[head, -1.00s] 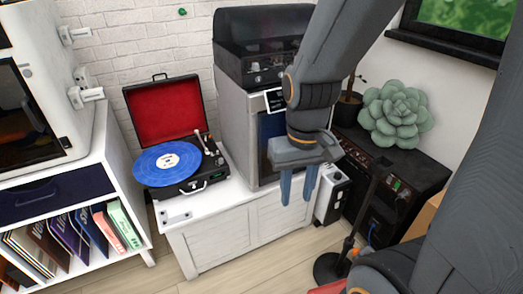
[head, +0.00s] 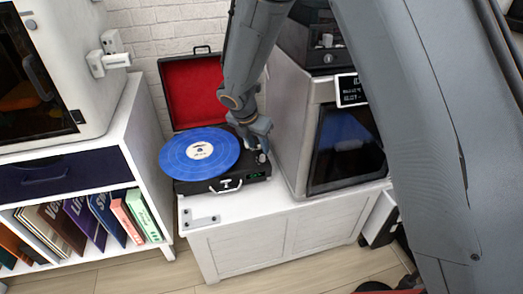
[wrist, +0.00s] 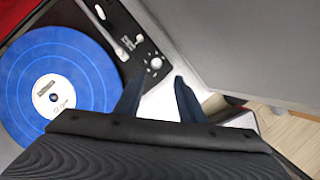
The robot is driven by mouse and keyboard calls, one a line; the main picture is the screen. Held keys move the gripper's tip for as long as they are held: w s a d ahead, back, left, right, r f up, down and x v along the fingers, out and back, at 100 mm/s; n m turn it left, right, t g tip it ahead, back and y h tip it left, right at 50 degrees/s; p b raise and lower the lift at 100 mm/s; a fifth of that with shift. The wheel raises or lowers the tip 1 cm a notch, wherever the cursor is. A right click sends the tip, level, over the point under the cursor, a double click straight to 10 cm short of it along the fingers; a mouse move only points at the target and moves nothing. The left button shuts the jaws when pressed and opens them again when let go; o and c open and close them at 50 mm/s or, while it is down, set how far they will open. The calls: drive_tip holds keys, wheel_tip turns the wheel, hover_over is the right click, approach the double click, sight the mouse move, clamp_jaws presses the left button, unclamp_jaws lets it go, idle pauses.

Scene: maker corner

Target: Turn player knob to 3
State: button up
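The player is an open black suitcase turntable (head: 262,175) with a red-lined lid and a blue record (head: 200,155), on a white cabinet. Its small light knob (wrist: 156,63) sits on the black panel at the player's right end, beside the tonearm (wrist: 118,48). The knob also shows in the head view (head: 261,158), just below my gripper. My gripper (wrist: 159,77) is open and empty, pointing down at that end of the player. In the wrist view the knob appears just beyond the gap between the blue fingertips; contact cannot be told. The knob's setting is too small to read.
A grey cabinet with a dark glass front (head: 345,145) stands close on the right of the player. The white cabinet top (head: 255,203) is mostly clear in front. A white shelf with several records (head: 150,225) stands at the left.

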sight(262, 156)
drive_tip(key=x, duration=0.5)
drive_tip(key=w+b+x, duration=0.1)
drive_tip(key=x, duration=0.2)
drive_tip(key=shift+a, duration=0.2)
clamp_jaws()
